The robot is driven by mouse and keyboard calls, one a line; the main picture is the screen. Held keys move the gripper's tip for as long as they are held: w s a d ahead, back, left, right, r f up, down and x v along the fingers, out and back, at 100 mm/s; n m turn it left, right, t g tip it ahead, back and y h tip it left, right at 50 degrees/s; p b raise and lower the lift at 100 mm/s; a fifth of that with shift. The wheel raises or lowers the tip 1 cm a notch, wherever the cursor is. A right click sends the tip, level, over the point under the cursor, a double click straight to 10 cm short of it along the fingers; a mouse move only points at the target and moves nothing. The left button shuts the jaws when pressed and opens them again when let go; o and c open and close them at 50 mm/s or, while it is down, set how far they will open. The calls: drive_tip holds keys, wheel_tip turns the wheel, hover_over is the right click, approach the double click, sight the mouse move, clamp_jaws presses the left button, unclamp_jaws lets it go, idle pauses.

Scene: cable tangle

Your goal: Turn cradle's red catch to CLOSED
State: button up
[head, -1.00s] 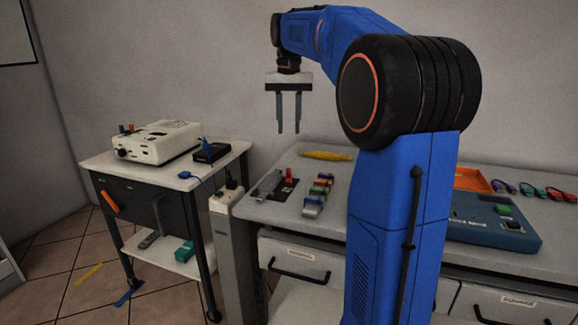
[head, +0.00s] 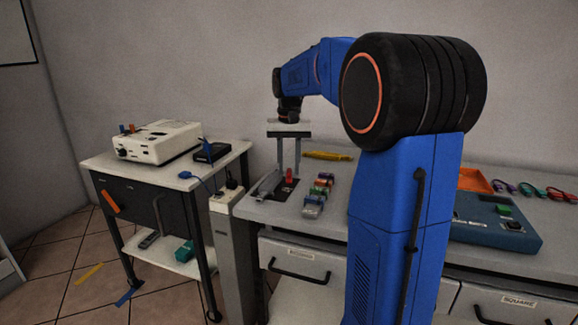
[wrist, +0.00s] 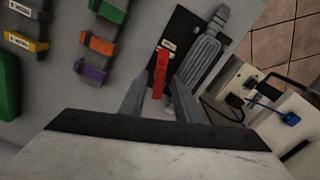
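The cradle is a dark plate (wrist: 182,28) on the bench, with a grey ribbed part (wrist: 207,50) along one side. Its red catch (wrist: 161,72) is a narrow upright bar beside a small white label, too small to read. In the head view the red catch (head: 289,175) stands near the bench's left end. My gripper (head: 288,168) points down close above the cradle. In the wrist view its two fingers (wrist: 160,98) are apart, with the red catch's near end showing between them. I cannot tell whether either finger touches it.
Several coloured labelled clips (wrist: 98,44) lie beside the cradle. A yellow item (head: 328,155) lies behind. A side cart (head: 165,172) with a cream device (head: 158,142) stands left, beyond a grey post (head: 228,245) with plugs. A blue case (head: 490,225) lies right.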

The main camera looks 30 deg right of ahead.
clamp_jaws()
drive_tip(key=shift+n, duration=0.4)
drive_tip(key=n, duration=0.6)
drive_tip(key=shift+n, duration=0.4)
drive_tip(key=n, duration=0.6)
drive_tip(key=shift+n, duration=0.4)
